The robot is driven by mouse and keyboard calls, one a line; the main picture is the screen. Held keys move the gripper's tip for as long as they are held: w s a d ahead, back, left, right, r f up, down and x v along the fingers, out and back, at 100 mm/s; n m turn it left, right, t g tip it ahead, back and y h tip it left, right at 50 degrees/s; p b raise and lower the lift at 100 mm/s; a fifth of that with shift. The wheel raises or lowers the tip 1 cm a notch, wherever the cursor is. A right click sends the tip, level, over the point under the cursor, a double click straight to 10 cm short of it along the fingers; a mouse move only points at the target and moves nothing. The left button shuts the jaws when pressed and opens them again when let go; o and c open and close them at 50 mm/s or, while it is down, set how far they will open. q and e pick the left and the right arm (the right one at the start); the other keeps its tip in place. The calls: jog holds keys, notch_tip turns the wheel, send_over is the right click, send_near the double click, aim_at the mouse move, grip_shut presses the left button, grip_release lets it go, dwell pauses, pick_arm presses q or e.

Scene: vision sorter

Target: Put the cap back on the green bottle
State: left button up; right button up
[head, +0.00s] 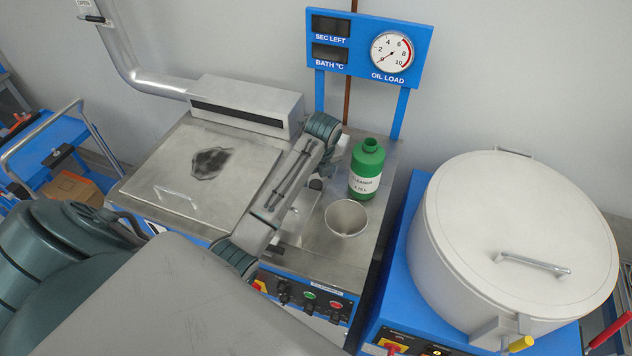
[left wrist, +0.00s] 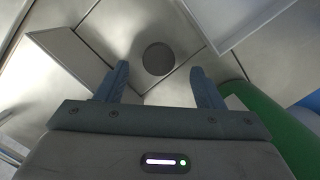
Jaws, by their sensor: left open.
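The green bottle (head: 367,172) stands upright on the steel worktop, with a white label and no cap on its neck. Part of its green side shows at the lower right in the left wrist view (left wrist: 268,118). My left gripper (head: 320,180) is just left of the bottle, largely hidden by its own arm in the head view. In the left wrist view its two fingers (left wrist: 160,88) are apart with nothing between them. A dark grey round disc (left wrist: 158,58) shows beyond the fingertips; I cannot tell whether it is the cap or an opening. My right gripper is out of view.
An open metal cup (head: 347,219) stands in front of the bottle. A steel lid with a handle (head: 200,175) lies left of my arm. A blue gauge panel (head: 366,52) rises behind the bottle. A large white drum (head: 515,235) stands to the right.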

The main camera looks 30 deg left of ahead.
aim_at(316, 185)
pick_arm(q)
jog(key=shift+a+f+p, duration=0.15)
jog(key=shift+f+p, duration=0.05)
jog(key=shift+f, duration=0.3)
jog(key=shift+a+f+p, duration=0.15)
jog(key=shift+f, duration=0.35)
jog(key=shift+w+f, duration=0.1)
jog(key=shift+f, duration=0.35)
jog(key=c, duration=1)
